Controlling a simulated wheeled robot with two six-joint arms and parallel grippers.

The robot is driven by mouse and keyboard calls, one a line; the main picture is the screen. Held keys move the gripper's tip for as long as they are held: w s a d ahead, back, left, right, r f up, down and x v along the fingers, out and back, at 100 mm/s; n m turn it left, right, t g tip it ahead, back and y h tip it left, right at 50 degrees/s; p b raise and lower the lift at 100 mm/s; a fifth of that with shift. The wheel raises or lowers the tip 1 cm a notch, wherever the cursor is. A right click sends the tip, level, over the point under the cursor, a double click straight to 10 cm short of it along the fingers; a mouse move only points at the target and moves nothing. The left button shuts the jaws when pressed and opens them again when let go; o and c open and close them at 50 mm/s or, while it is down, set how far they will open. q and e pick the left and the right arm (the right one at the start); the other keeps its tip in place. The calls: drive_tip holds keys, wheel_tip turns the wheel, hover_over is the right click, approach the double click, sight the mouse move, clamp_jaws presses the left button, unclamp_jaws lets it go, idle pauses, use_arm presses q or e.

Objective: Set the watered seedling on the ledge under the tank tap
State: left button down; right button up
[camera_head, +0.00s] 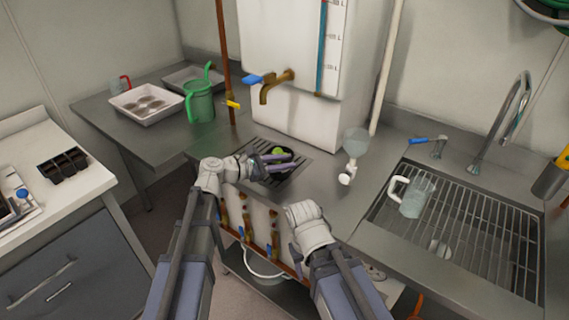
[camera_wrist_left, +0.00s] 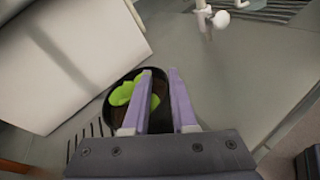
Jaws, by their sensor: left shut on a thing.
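The seedling is a small green plant (camera_head: 278,151) in a dark round pot. It is at the dark slotted ledge (camera_head: 303,162) in front of the tank, below the brass tap (camera_head: 275,87) with its blue handle. My left gripper (camera_head: 276,161) is shut on the pot's near side. In the left wrist view the bright green leaves (camera_wrist_left: 124,94) and dark rim show beside and behind the fingers (camera_wrist_left: 160,85). The pot looks upright; I cannot tell whether its base touches the slots. Of my right arm only the links show, and its jaws are hidden.
The white tank (camera_head: 300,115) stands behind the ledge. A brown upright pipe (camera_head: 224,60) and a green watering can (camera_head: 199,102) are to the left. A valve with a clear bowl (camera_head: 355,142) stands right. A pitcher (camera_head: 417,195) is on the sink grid.

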use_arm(q)
drive_tip(key=c, duration=0.7)
unclamp_jaws()
drive_tip(key=shift+f, duration=0.1)
drive_tip(key=shift+r, duration=0.25)
drive_tip(key=p+v, duration=0.3)
drive_tip(key=v, duration=0.9)
drive_tip(key=shift+f, duration=0.15)
